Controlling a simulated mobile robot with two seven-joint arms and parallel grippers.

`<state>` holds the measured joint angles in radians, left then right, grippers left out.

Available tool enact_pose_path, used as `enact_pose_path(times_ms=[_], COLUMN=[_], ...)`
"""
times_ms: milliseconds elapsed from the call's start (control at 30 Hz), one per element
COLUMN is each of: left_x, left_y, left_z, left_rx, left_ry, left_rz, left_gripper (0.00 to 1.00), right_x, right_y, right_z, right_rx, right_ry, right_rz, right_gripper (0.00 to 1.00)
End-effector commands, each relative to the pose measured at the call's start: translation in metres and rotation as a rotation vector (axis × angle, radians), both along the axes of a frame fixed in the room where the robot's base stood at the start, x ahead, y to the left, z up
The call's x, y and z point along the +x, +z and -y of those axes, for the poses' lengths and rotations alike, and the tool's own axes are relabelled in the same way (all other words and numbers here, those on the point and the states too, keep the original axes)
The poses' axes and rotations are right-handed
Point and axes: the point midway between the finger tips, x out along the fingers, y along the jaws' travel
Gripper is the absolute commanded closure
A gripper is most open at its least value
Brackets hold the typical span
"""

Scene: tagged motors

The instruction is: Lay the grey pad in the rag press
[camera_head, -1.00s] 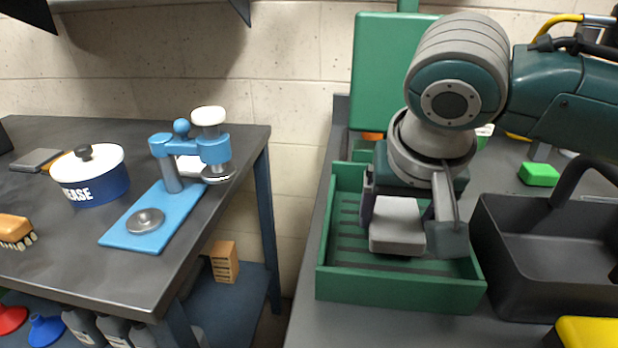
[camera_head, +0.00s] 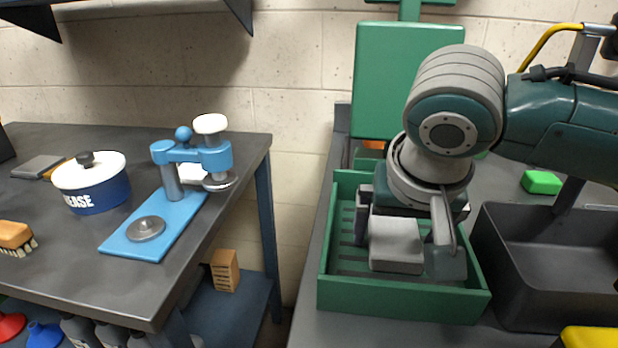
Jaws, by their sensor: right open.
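The grey pad (camera_head: 396,246) is a light grey block with rounded edges. It is inside the green slatted tray (camera_head: 400,301), which I take as the rag press, towards its front, and seems to rest on the slatted floor. A green plate (camera_head: 398,80) stands upright behind the tray. My right gripper (camera_head: 407,249) is open, low in the tray, with one finger on each side of the pad. Part of the pad's far side is hidden by the gripper. My left gripper is not in view.
A black basket (camera_head: 556,262) stands close to the tray's right, with a yellow thing (camera_head: 590,338) in front and a green block (camera_head: 541,182) behind. On the left table are a blue clamp device (camera_head: 150,235), a blue pot (camera_head: 97,197) and a brush (camera_head: 16,237). A gap separates the tables.

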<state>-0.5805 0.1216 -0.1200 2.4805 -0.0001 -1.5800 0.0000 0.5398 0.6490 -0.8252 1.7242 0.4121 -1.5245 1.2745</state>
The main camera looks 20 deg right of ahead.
Motion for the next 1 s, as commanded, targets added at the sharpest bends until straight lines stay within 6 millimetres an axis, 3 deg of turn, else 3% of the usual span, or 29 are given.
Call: enact_pose_path(times_ms=[400,633,733,833,1000], left_x=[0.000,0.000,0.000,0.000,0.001], left_y=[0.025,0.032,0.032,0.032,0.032], left_z=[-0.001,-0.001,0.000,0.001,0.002], left_rx=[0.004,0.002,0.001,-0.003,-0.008], left_ry=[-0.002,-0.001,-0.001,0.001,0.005], left_rz=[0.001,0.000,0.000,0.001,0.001], left_gripper=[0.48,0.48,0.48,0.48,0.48], right_x=[-0.028,-0.039,-0.045,-0.060,-0.103], right_y=[0.078,0.106,0.105,0.090,0.057], right_z=[-0.019,-0.026,-0.032,-0.052,-0.089], right_rx=[0.003,0.002,0.011,0.048,0.128], right_ry=[0.002,0.001,0.032,0.143,0.416], right_rz=[0.003,0.001,-0.009,-0.034,-0.054], right_gripper=[0.00,0.00,0.00,0.00,0.00])
